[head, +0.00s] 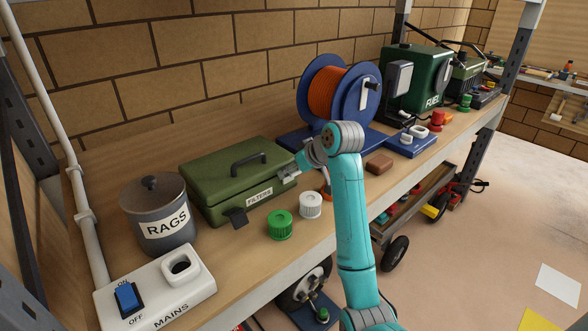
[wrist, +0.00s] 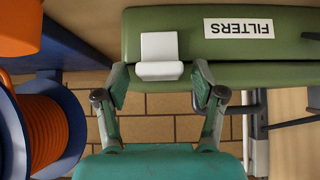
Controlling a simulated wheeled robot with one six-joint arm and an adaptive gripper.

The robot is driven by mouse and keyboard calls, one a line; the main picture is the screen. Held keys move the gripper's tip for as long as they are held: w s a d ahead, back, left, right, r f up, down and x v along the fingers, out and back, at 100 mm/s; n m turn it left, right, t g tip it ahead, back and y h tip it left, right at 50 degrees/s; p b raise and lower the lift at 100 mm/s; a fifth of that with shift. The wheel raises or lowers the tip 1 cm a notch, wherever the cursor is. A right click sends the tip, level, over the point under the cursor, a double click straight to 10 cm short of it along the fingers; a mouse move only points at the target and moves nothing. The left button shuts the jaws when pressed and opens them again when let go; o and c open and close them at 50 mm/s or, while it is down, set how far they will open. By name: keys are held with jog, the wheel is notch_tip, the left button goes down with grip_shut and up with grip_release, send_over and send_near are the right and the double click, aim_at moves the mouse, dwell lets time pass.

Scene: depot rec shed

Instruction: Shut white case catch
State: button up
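A green case (head: 215,200) labelled FILTERS sits on the bench with its lid down; it also shows in the wrist view (wrist: 290,48). The white catch (wrist: 159,45) is on the case front beside the label, with a thicker lip at one end. In the head view the white catch (head: 289,172) is partly hidden by my gripper (head: 297,167). In the wrist view my gripper (wrist: 160,78) is open, its fingers on either side of the catch's lip. I cannot tell whether they touch it. A black catch (head: 237,217) on the case's left front sticks outward.
A green cap (head: 279,225) and a white cap (head: 310,205) stand before the case. The rags pot (head: 160,212) and mains switch box (head: 155,288) are to the left. A blue and orange reel (head: 340,95) stands close on the right. A brick wall is behind.

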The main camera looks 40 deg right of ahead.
jog(key=shift+r, duration=0.1)
jog(key=v, duration=0.7)
jog(key=shift+s, duration=0.2)
jog(key=shift+r, duration=0.1)
dwell(0.3)
